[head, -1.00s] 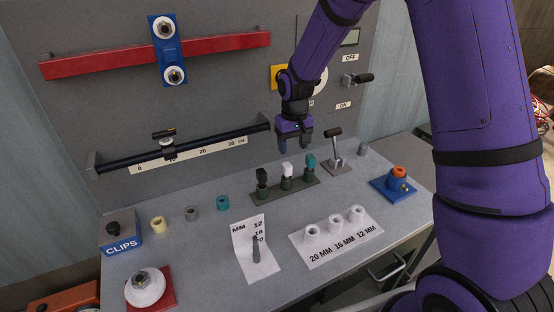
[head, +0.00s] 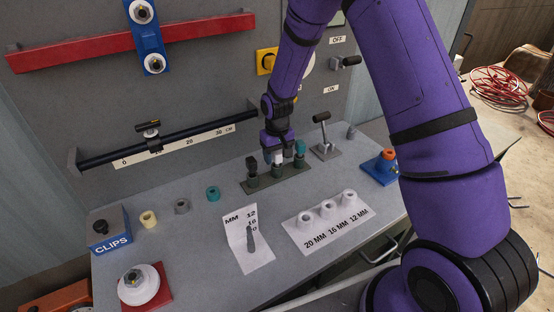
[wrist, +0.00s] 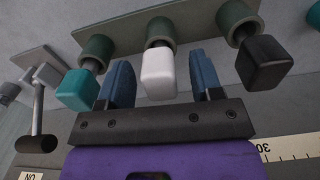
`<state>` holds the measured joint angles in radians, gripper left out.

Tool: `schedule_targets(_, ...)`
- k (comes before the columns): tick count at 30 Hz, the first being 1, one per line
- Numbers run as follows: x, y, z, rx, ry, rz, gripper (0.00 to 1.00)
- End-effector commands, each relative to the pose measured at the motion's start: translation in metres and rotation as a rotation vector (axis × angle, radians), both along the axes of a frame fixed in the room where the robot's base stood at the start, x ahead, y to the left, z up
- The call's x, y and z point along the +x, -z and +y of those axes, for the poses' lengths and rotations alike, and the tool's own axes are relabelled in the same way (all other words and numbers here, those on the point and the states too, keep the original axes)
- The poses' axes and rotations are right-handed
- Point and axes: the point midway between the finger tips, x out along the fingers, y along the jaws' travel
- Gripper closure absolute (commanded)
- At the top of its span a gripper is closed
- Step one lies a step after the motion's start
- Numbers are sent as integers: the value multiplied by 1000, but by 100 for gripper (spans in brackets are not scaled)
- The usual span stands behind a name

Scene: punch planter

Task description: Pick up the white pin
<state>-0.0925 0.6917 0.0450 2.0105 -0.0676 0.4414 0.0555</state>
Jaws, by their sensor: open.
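The white pin (wrist: 159,75) stands in the middle green socket of a grey-green strip, its white block top facing the wrist camera. In the head view the white pin (head: 278,158) is partly hidden by my gripper. My gripper (wrist: 162,82) is open, with one blue finger on each side of the white top and visible gaps between. In the head view my gripper (head: 275,157) is low over the strip. A teal pin (wrist: 78,89) and a black pin (wrist: 263,62) stand in the sockets on either side.
A lever on a plate (head: 323,140) stands right of the strip. A card with three white rings (head: 300,241) lies in front. A blue CLIPS box (head: 109,230) is at the left. The panel with a black rail (head: 100,160) rises behind.

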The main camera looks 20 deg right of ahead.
Motion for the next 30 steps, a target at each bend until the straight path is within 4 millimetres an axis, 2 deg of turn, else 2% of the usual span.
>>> schedule_targets(5, 0, 18, 0, 0, 0, 1, 40)
schedule_targets(13, 0, 20, 0, 0, 0, -1, 40)
schedule_targets(20, 0, 20, 0, 0, 0, -1, 93)
schedule_targets(21, 0, 20, 0, 0, 0, -1, 96)
schedule_targets(30, 0, 15, 0, 0, 0, -2, 96)
